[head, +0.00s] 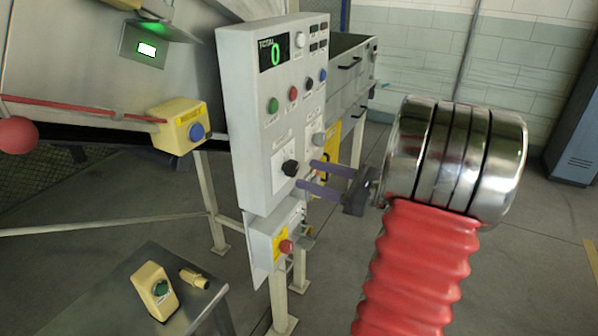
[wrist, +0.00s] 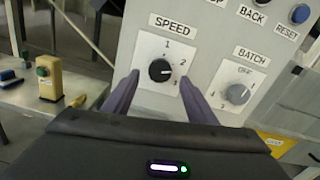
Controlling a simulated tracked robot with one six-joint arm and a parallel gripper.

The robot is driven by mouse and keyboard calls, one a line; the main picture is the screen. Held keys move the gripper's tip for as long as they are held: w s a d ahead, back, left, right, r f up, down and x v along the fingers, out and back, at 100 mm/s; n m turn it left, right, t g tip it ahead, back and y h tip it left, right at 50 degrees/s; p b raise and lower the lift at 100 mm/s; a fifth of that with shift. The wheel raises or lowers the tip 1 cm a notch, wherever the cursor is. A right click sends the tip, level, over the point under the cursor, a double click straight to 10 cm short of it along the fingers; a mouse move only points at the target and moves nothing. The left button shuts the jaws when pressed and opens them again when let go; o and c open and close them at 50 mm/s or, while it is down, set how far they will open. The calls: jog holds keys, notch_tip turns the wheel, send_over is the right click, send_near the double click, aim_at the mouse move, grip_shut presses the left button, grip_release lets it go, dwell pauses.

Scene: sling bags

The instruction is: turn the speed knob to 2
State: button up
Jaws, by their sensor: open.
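The black speed knob (wrist: 160,70) sits on a white plate under the label SPEED, with marks 1, 2 and 3 around its upper and right side. Its pale pointer line points right, seemingly between 2 and 3. In the head view the knob (head: 290,168) is low on the grey control panel (head: 252,130). My gripper (head: 305,173) is open, its two purple fingers directed at the knob. In the wrist view the fingers of my gripper (wrist: 159,74) appear on either side of the knob; I cannot tell whether they touch it.
A grey BATCH knob (wrist: 238,94) is right of the speed knob. Coloured buttons and a display reading 0 (head: 275,53) are above. A small table (head: 120,300) stands at lower left.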

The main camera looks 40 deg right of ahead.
aim_at(295, 171)
jog(key=shift+x, duration=2.35)
jog(key=shift+c, duration=0.3)
jog(key=c, duration=1)
jog(key=shift+n, duration=0.6)
jog(key=o, duration=1.1)
jog(key=shift+c, duration=0.2)
